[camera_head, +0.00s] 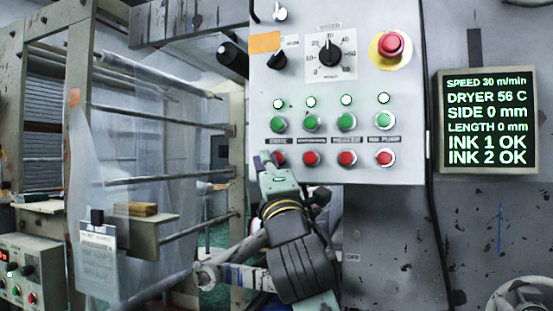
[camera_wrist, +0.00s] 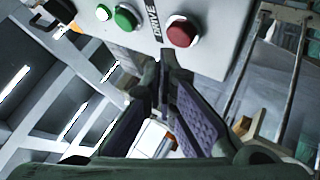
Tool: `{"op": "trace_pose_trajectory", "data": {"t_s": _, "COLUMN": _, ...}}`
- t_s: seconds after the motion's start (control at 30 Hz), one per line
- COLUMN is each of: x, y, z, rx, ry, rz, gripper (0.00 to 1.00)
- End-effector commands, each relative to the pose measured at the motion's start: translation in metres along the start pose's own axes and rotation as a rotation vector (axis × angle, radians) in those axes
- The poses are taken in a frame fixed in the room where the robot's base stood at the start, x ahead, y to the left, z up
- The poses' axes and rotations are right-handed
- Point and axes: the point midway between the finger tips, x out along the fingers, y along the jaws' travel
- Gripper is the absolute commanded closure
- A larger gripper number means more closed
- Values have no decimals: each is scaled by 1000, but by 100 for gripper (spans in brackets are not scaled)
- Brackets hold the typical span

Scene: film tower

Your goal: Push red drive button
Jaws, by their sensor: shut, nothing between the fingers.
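The red drive button (camera_head: 279,158) is the leftmost of the lower row on the grey control panel (camera_head: 410,120), under the DRIVE label. In the wrist view the red drive button (camera_wrist: 181,32) shows whole, at the top right of centre, beside the DRIVE lettering. My gripper (camera_head: 265,160) is shut and empty, its tips just left of the button and partly over it in the head view. In the wrist view my gripper (camera_wrist: 164,62) points up at the panel, its tips just below the button. I cannot tell whether they touch the panel.
The green drive button (camera_head: 279,124) sits above, with other green and red buttons to the right. A red emergency stop (camera_head: 392,44) and a speed dial (camera_head: 328,54) are higher up. A display (camera_head: 487,121) hangs at the right. Metal rollers and film stand at the left.

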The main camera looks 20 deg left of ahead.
Motion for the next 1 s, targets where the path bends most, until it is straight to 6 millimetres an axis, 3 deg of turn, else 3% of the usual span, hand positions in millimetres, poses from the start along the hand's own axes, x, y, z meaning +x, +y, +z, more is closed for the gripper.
{"op": "trace_pose_trajectory", "data": {"t_s": 1.0, "x": 9, "y": -6, "z": 6, "rx": 0, "ry": 0, "rz": 0, "gripper": 100}}
